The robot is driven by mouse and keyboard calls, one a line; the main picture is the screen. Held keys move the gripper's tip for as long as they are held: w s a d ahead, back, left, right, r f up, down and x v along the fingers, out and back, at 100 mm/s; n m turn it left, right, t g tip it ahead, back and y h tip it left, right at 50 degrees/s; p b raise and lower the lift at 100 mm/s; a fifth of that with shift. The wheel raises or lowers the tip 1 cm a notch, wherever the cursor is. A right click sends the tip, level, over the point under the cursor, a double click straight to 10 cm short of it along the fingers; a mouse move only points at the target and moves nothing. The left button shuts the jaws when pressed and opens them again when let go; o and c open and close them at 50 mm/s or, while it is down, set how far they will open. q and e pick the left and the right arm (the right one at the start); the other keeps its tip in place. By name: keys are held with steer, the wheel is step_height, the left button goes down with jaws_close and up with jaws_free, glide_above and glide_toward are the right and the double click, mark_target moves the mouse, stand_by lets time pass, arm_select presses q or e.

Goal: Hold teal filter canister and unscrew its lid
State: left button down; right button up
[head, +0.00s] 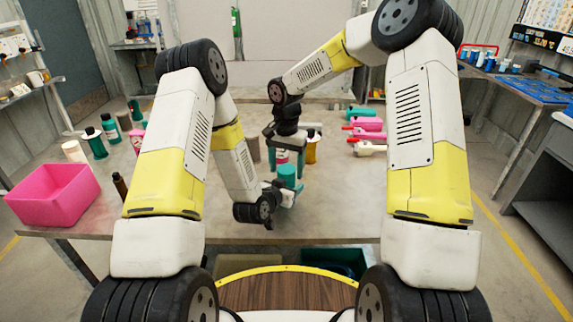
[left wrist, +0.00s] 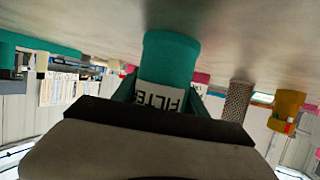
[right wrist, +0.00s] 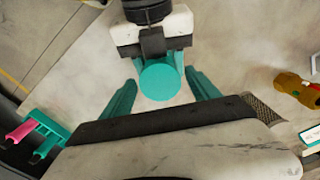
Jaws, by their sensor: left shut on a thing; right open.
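The teal filter canister (head: 287,176) is upright over the middle of the table. In the left wrist view the teal canister (left wrist: 172,60) shows a white label with black letters. My left gripper (head: 285,192) is shut around its labelled body. My right gripper (head: 286,164) is above it, pointing down and open. In the right wrist view the round teal top of the canister, its lid (right wrist: 160,80), lies between the two spread teal fingers, with a gap on each side. In the left wrist view, my gripper hides the lid end.
A pink bin (head: 52,195) stands at the table's left, near several bottles. Pink-handled tools (head: 368,135) lie at the right. A gold-brown part (head: 311,152) and a grey mesh cylinder (left wrist: 237,100) stand close by. The table's front right is clear.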

steer(key=shift+c, duration=0.2)
steer(key=c, duration=1.4)
steer(key=n, duration=0.6)
steer(key=shift+n, duration=0.4)
steer(key=o, duration=1.5)
